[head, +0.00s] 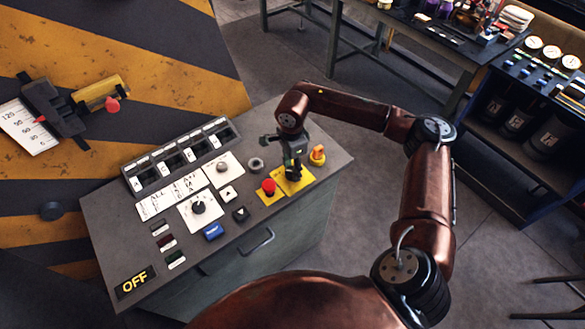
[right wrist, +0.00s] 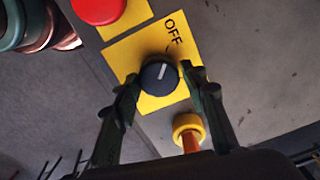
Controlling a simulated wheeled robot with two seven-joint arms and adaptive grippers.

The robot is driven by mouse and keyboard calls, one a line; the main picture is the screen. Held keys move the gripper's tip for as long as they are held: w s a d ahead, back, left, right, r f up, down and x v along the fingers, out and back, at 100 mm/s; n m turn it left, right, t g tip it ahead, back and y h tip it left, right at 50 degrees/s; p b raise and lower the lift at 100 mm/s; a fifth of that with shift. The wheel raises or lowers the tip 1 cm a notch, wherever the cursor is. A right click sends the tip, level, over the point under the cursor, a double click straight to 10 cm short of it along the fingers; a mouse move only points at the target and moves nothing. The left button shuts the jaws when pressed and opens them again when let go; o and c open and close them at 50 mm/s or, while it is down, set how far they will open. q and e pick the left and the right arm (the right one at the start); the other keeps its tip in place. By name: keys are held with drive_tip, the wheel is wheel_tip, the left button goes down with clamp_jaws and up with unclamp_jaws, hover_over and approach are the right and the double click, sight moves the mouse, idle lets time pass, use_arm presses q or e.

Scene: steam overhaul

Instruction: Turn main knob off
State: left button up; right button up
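The main knob (right wrist: 158,76) is round and black with a white pointer line. It sits on a yellow plate marked OFF (right wrist: 172,29), and its line points roughly towards that word. In the head view the yellow plate (head: 301,184) is at the console's right side, and my gripper partly hides the knob. My right gripper (head: 293,160) is over the knob from above. In the right wrist view its fingers (right wrist: 160,80) stand apart, one on each side of the knob; they look open, and contact is not clear. My left gripper is not in view.
A red button (head: 269,186) and a yellow-orange switch (head: 317,154) flank the knob closely. The grey console (head: 340,160) also carries a dial (head: 198,207), a blue button (head: 213,231) and a display reading OFF (head: 135,281). A dark shelf with gauges (head: 533,43) stands at right.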

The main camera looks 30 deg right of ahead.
drive_tip(key=o, duration=0.3)
drive_tip(key=shift+f, duration=0.1)
drive_tip(key=shift+r, duration=0.2)
wheel_tip(320, 180, up, 12)
drive_tip(key=shift+f, duration=0.15)
idle(0.6)
